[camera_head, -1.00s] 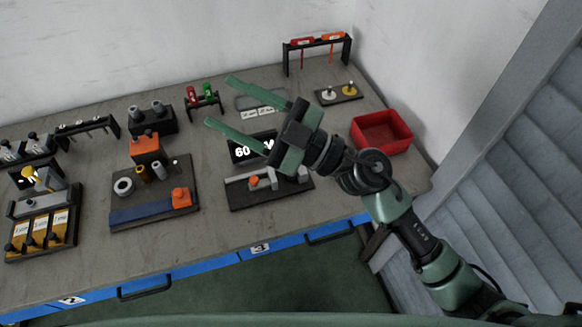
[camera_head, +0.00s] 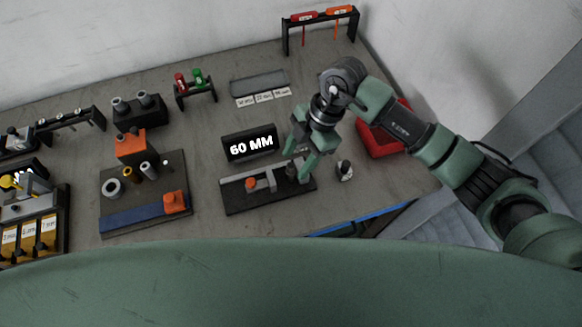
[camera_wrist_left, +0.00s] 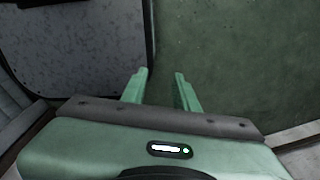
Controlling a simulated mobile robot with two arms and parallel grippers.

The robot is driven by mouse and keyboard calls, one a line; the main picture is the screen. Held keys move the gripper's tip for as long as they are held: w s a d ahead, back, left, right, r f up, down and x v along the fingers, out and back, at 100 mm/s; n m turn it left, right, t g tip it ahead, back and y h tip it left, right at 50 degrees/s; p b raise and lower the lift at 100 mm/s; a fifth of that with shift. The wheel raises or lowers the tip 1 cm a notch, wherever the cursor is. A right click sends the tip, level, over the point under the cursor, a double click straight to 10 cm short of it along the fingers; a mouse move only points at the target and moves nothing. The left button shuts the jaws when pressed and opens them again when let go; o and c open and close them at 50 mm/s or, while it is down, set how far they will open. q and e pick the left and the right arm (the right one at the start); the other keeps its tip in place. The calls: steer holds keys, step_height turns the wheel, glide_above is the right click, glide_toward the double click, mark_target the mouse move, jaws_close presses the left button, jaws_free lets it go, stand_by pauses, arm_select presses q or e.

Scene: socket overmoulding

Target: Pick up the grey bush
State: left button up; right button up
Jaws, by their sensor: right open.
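A small grey bush (camera_head: 147,169) stands upright on the dark board (camera_head: 172,220) at left centre, beside a brass bush (camera_head: 128,173) and a pale ring (camera_head: 111,187). My right gripper (camera_head: 296,162) is open and points down over the right end of a black fixture (camera_head: 240,205), well to the right of that board. Its fingers partly cover that end, and I cannot tell whether they touch it.
A "60 MM" display (camera_head: 250,143) stands behind the fixture. A small dark-and-pale part (camera_head: 344,169) sits to its right. A red bin (camera_head: 378,142) is partly hidden behind my right arm. A black block with two grey cylinders (camera_head: 136,112) stands further back.

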mark_target(292, 165)
steer(key=f, duration=0.1)
steer(key=a+f, duration=0.1)
steer(key=shift+w+f+p, duration=0.2)
steer(key=shift+f+p, duration=0.15)
steer(key=shift+p, duration=0.05)
steer(key=shift+s+a+f, duration=0.1)
steer(key=shift+a+f, duration=0.05)
steer(key=shift+f, duration=0.35)
jaws_close()
arm_select(q)
steer(key=shift+w+d+r, duration=0.1)
steer(key=shift+w+r, duration=0.3)
steer(key=shift+w, duration=0.2)
steer(key=shift+w+r, duration=0.35)
steer(key=shift+w, duration=0.2)
arm_select(e)
steer(key=shift+r, duration=0.15)
